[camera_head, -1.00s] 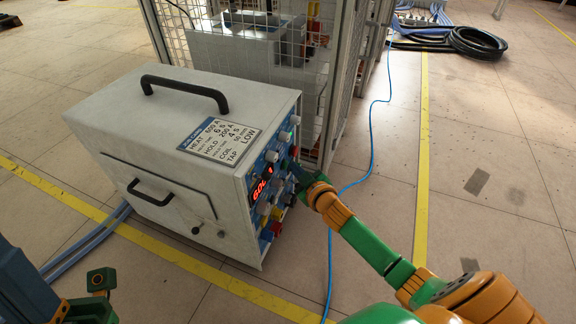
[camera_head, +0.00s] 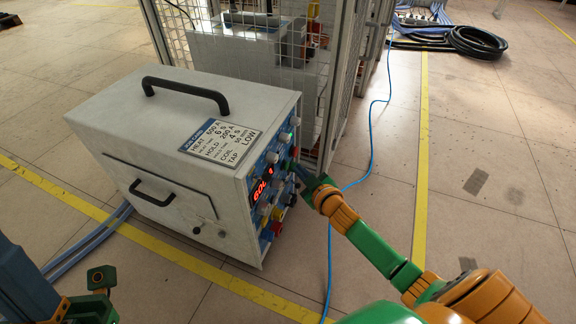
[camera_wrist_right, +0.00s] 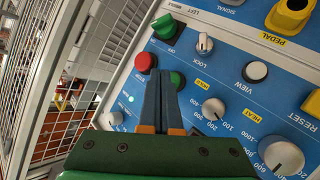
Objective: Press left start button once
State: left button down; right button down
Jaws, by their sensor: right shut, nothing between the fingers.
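The induction heater (camera_head: 170,120) is a white box with a blue control panel (camera_head: 275,165) on its right side. In the right wrist view the panel appears upside down. A green button (camera_wrist_right: 178,80) sits just behind my fingertips, with a red button (camera_wrist_right: 145,62) beside it. My right gripper (camera_head: 296,168) is shut and empty, pointing at the panel; its fingertips (camera_wrist_right: 158,74) partly cover the green button. I cannot tell whether they touch it. My left gripper (camera_head: 98,290) is partly in view at the lower left, away from the heater.
Around the buttons are a green selector (camera_wrist_right: 165,26), a lock knob (camera_wrist_right: 204,43), a white view button (camera_wrist_right: 255,71) and a hold knob (camera_wrist_right: 213,108). A mesh cage (camera_head: 310,60) stands close behind the heater. A blue cable (camera_head: 371,150) lies on the floor; floor to the right is open.

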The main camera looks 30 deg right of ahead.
jog(key=shift+s+d+p, duration=0.95)
jog(key=shift+s+d, duration=0.7)
jog(key=shift+s, duration=0.25)
